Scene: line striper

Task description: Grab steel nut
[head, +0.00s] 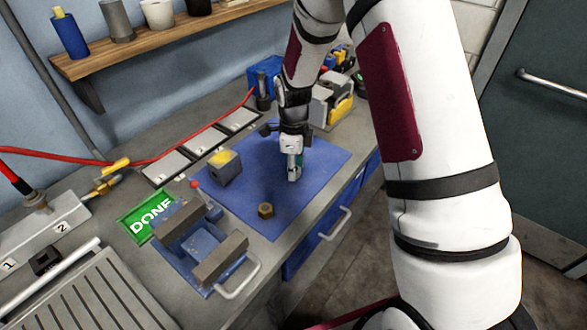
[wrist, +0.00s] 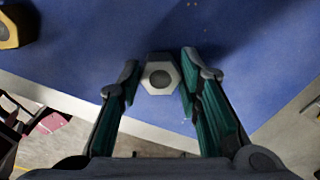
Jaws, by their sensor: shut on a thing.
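The steel nut (wrist: 160,74) is a light grey hexagon with a dark round hole. It sits between the fingertips of my gripper (wrist: 160,80) in the wrist view, over the blue mat (wrist: 255,95). My gripper is shut on it. In the head view my gripper (head: 294,172) points down at the right part of the blue mat (head: 310,150). There the fingers hide the steel nut. I cannot tell whether the nut touches the mat.
A brass nut (head: 265,210) lies on the mat nearer the front. A grey block with a yellow top (head: 226,167) stands to its upper left. A blue vise (head: 200,240) and a green DONE plate (head: 150,213) are at the left. A grey machine (head: 333,98) stands behind my gripper.

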